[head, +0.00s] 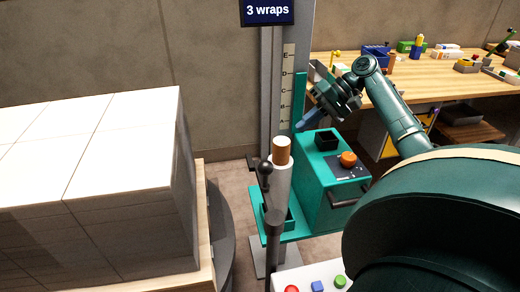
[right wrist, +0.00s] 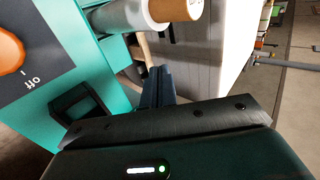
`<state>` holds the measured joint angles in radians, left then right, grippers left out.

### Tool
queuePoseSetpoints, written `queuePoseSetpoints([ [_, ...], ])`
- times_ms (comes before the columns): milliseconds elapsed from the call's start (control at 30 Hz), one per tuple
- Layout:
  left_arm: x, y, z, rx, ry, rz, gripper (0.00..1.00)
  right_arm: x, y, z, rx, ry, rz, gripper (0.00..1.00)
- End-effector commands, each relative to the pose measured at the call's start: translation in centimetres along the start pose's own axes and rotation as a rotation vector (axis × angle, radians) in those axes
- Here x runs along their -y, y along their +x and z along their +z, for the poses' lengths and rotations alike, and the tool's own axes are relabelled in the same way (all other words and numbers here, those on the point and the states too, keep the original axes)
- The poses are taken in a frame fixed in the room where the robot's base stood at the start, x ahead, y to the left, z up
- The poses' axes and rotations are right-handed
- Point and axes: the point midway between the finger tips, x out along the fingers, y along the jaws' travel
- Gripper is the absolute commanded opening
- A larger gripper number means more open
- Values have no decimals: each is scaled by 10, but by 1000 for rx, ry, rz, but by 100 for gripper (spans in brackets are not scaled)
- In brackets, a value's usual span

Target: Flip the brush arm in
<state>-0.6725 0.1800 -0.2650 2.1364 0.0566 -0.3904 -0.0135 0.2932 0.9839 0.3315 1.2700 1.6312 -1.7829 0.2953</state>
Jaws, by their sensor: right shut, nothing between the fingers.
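A dark upright bar with a black knob (head: 265,168), which looks like the brush arm, stands in front of the film roll (head: 280,190). I cannot tell for certain that it is the brush arm, or how far it is swung. The roll is white with a brown core (head: 282,150) and sits on the teal carriage (head: 325,200). My right gripper (head: 305,122) is shut and empty, above and behind the carriage, to the right of the mast. In the right wrist view its fingers (right wrist: 157,88) point toward the roll (right wrist: 122,17), apart from it. My left gripper is not in view.
A pallet load of white reams (head: 120,180) fills the left. The carriage has an orange knob (head: 348,159) and a black open box (head: 326,140). A mast with a letter scale (head: 287,85) rises behind the roll. A cluttered wooden workbench (head: 420,80) stands behind.

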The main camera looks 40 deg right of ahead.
Motion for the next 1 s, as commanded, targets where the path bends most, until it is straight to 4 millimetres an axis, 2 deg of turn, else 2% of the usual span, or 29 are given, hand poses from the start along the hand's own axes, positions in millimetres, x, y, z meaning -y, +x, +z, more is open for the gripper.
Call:
queuePoseSetpoints([
  [233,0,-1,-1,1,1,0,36,0,13,1,4,-1,1,0],
  [367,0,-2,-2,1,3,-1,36,0,35,1,5,-1,1,0],
  [700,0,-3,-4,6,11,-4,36,2,106,1,3,-2,-1,0],
  [800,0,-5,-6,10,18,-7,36,15,116,0,1,-4,0,0],
  [1000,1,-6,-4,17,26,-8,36,26,129,0,0,-1,2,0],
])
